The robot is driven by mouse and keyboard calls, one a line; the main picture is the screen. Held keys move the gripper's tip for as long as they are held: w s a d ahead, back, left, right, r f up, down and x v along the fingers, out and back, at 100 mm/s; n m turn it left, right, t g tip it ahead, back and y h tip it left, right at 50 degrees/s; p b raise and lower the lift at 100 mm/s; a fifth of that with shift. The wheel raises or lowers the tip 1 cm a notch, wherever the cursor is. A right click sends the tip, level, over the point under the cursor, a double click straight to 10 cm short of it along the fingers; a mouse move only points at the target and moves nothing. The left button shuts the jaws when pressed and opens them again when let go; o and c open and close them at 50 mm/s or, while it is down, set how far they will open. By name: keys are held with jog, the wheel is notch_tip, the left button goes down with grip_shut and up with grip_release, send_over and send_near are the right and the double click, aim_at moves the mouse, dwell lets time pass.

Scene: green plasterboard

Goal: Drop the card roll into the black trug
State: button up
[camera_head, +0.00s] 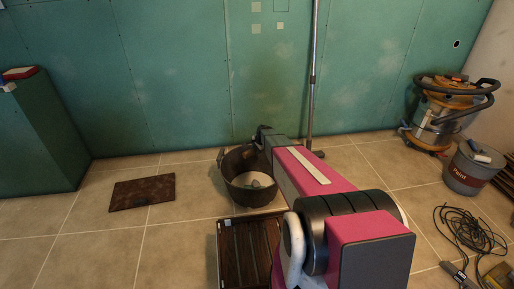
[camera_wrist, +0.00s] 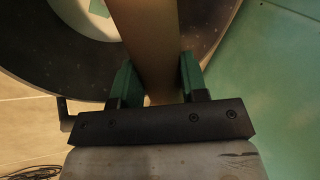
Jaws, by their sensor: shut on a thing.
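The black trug (camera_head: 248,196) stands on the tiled floor near the green wall. A pale thing (camera_head: 259,183) lies inside it. My gripper (camera_head: 265,133) is at the trug's far right rim, at the end of my pink and grey arm. In the wrist view my gripper (camera_wrist: 157,78) has its green-tipped fingers shut on the brown card roll (camera_wrist: 147,35). The roll points away from the fingers, over the dark inside of the trug (camera_wrist: 62,65). The roll's far end is out of frame. In the head view I cannot make out the roll clearly.
A brown mat (camera_head: 142,192) lies left of the trug. A dark slatted crate (camera_head: 232,250) stands in front of it. A metal pole (camera_head: 312,80) leans behind my arm. A vacuum (camera_head: 440,110), paint bucket (camera_head: 470,170) and coiled cable (camera_head: 470,235) are at right.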

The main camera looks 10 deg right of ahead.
jog(key=shift+f, duration=1.85)
jog(key=o, duration=1)
jog(key=shift+r, duration=0.1)
jog(key=v, duration=1)
jog(key=shift+r, duration=0.35)
jog(key=shift+s, duration=0.2)
